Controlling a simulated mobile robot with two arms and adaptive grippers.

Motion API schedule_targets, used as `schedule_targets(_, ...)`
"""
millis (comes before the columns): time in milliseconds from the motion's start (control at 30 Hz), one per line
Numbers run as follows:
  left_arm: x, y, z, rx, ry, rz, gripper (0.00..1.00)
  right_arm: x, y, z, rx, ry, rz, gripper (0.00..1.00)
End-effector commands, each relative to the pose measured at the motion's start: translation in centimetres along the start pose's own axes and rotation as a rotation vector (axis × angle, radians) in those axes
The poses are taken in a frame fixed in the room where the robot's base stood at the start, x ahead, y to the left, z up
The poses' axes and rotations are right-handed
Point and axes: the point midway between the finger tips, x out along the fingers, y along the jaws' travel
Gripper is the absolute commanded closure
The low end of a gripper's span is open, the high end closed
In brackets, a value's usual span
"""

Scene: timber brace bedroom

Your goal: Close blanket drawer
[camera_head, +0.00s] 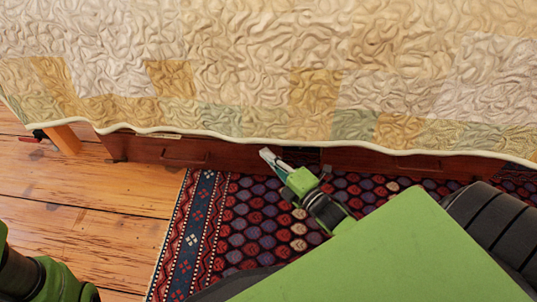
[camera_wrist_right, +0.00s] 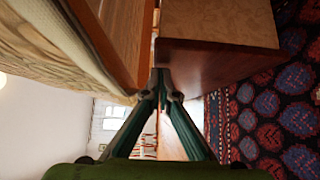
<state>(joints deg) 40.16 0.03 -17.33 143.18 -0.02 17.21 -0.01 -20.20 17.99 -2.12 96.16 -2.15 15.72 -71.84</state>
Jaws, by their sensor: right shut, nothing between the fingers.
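Two dark red-brown drawer fronts show under the bed's quilt edge, a left drawer (camera_head: 200,153) with a handle and a right drawer (camera_head: 420,163). I cannot tell from the labels which is the blanket drawer. The quilt hides most of their tops. My right gripper (camera_head: 267,156) is shut and empty, near the right end of the left drawer. In the right wrist view, the shut fingertips (camera_wrist_right: 160,84) are close to a dark wooden drawer side (camera_wrist_right: 205,65); contact is unclear. My left arm shows at the lower left, but its gripper is out of view.
The quilt (camera_head: 260,60) overhangs the bed side. A patterned rug (camera_head: 255,220) lies below the right gripper, and bare plank floor (camera_head: 110,200) is at left. A wooden bed leg (camera_head: 65,139) stands at the far left. The wrist view shows the bed rail (camera_wrist_right: 122,35).

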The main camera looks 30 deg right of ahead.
Motion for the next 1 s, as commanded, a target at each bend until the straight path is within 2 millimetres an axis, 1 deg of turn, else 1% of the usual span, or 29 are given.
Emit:
schedule_targets(267,0.1,-0.1,-0.1,0.002,0.002,-0.001,0.31,0.1,0.0,0.0,0.000,0.000,0.000,1.00)
schedule_targets(367,0.5,-0.2,0.0,0.002,0.002,-0.001,0.31,0.7,0.3,0.6,-0.002,-0.001,0.002,1.00)
schedule_targets(500,1.2,-0.3,0.3,0.002,0.002,-0.001,0.31,2.2,0.4,2.2,-0.002,-0.002,0.002,1.00)
schedule_targets(633,1.4,-0.4,0.3,0.003,0.002,-0.001,0.31,3.3,0.2,3.4,-0.002,-0.001,0.002,1.00)
schedule_targets(733,1.4,-0.4,0.4,0.003,0.002,-0.001,0.31,3.7,0.1,3.7,-0.001,-0.001,0.001,1.00)
schedule_targets(1000,1.3,-0.4,0.4,0.003,0.001,-0.001,0.31,3.9,0.1,4.0,-0.001,-0.007,0.000,1.00)
